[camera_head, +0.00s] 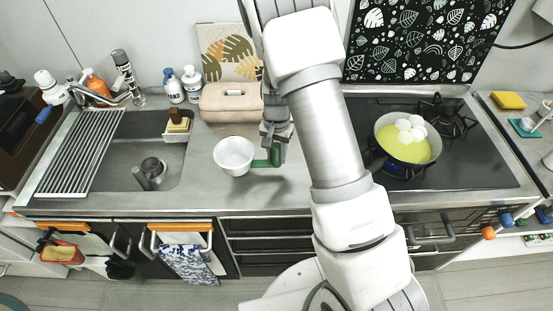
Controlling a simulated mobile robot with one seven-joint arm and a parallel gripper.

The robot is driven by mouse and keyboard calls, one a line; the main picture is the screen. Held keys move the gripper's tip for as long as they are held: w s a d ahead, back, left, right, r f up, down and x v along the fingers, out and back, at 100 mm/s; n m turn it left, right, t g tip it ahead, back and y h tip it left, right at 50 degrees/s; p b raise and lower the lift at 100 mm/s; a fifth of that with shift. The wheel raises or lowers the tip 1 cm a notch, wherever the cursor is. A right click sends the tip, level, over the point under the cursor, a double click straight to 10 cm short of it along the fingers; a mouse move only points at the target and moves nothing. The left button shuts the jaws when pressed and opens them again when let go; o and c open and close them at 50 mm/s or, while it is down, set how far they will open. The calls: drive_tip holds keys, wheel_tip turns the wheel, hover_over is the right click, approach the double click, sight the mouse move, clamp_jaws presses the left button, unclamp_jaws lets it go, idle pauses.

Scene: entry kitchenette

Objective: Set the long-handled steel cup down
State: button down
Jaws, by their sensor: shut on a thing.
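The long-handled cup (234,156) looks white and round, with a green handle pointing right. My gripper (272,158) points down at the middle of the counter and is shut on the green handle. The cup is upright, its opening facing up, over the steel counter (290,190) right of the sink. A faint shadow lies below and right of it. I cannot tell whether its base touches the counter. My arm hides part of the counter to the right.
A beige case (230,102) stands behind the cup. The sink (125,150) on the left holds a grey metal vessel (150,170). On the right, a pan (405,140) with white round pieces in yellow liquid sits over a blue flame. Counter front is clear.

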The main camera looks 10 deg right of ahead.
drive_tip(key=shift+f, duration=1.6)
drive_tip(key=shift+f, duration=0.15)
drive_tip(key=c, duration=0.5)
unclamp_jaws()
drive_tip(key=shift+r, duration=0.2)
